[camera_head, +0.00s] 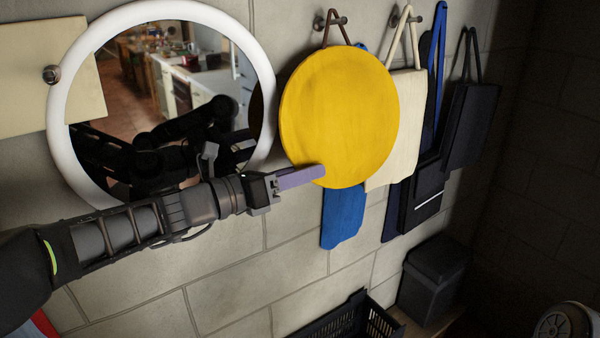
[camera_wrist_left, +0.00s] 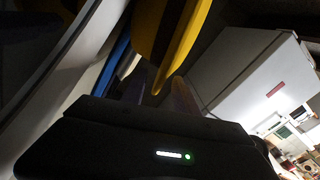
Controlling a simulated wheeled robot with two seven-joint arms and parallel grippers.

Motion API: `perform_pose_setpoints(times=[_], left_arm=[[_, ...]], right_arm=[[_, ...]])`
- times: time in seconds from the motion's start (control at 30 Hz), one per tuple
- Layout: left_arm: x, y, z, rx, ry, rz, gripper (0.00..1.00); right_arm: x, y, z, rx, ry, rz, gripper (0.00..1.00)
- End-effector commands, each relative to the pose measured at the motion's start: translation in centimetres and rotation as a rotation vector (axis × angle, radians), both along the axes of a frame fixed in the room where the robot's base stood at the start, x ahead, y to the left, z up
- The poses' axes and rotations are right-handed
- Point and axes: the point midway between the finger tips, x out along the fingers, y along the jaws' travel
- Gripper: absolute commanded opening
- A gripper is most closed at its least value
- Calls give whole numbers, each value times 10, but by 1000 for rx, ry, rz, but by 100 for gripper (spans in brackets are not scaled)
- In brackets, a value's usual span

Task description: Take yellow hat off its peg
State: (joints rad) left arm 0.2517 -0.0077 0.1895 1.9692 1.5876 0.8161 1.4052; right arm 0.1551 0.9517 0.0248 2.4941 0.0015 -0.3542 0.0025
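The yellow hat (camera_head: 340,118), a round flat disc from the front, hangs against the wall by a brown loop on a peg (camera_head: 330,20). My left gripper (camera_head: 300,178) reaches in from the left to its lower left edge, with one purple finger in front of the brim; the other finger is hidden there. In the left wrist view the hat's yellow edge (camera_wrist_left: 178,40) comes down between the two spread fingers (camera_wrist_left: 160,95), with gaps beside it. Contact cannot be told. My right gripper is not in view.
A round white-framed mirror (camera_head: 62,62) hangs left of the hat, behind my arm. A blue cloth (camera_head: 343,215) hangs behind the hat; a cream bag (camera_head: 409,105) and dark bags (camera_head: 470,125) hang right. A black crate (camera_head: 375,318) and dark bin (camera_head: 432,275) stand below.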

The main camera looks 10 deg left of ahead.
Motion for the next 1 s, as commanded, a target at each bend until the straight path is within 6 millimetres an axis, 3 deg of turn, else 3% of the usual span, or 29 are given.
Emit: perform_pose_setpoints(times=[0.43, 0.8, 0.83, 1.0], left_arm=[[0, 0, 0, 0, 0, 0, 0], [0, 1, 0, 0, 1, 2, 0], [0, 1, 0, -1, 1, 2, 10], [0, 1, 0, -1, 1, 2, 0]], right_arm=[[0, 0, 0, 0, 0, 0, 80], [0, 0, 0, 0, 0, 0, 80], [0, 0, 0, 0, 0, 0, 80], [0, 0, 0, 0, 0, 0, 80]])
